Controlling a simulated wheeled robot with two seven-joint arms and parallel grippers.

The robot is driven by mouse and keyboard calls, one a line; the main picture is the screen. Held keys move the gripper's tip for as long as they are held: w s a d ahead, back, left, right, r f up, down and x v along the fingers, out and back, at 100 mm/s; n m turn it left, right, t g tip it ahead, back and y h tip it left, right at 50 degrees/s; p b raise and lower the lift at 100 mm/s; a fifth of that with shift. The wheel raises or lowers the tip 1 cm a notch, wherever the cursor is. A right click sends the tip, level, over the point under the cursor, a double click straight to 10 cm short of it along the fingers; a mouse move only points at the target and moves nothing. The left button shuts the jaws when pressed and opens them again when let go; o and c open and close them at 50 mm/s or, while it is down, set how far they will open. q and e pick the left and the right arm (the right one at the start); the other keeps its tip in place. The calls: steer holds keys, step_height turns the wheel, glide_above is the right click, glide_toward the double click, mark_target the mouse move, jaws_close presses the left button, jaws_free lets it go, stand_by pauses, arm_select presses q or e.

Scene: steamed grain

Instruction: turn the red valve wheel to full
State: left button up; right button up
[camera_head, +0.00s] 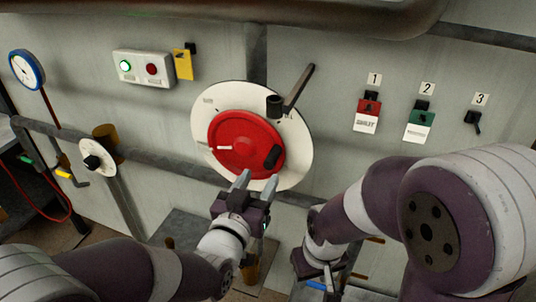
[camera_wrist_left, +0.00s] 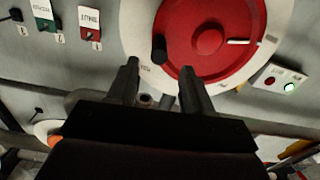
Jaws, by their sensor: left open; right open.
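The red valve wheel (camera_head: 228,130) is mounted on a round white plate (camera_head: 299,150) on the grey panel. A white mark on the wheel points left in the head view. A black knob (camera_head: 272,157) stands at its lower right. My left gripper (camera_head: 256,181) is open just below the knob, fingers pointing up towards it. In the left wrist view the knob (camera_wrist_left: 159,48) shows just beyond and between the open fingertips (camera_wrist_left: 160,69); contact is not visible. My right gripper (camera_head: 319,272) is low near the bottom edge, away from the wheel, its fingers partly hidden.
A dark lever (camera_head: 299,88) juts out at the plate's upper right. A light box (camera_head: 145,69) shows a lit green lamp. Tagged switches 1 (camera_head: 367,112), 2 (camera_head: 420,122) and 3 (camera_head: 474,121) are at right. A pipe (camera_head: 180,167) runs below the wheel.

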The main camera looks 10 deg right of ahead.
mark_target(268, 167)
arm_select(q)
steer(key=p+x, duration=0.2)
steer(key=x, duration=0.5)
steer(key=shift+w+d, duration=0.2)
steer(key=shift+d, duration=0.05)
steer(key=shift+w+d, duration=0.15)
steer(key=shift+w, duration=0.15)
steer(key=shift+f, duration=0.1)
steer(key=shift+d, duration=0.1)
steer(key=shift+c, duration=0.4)
jaws_close()
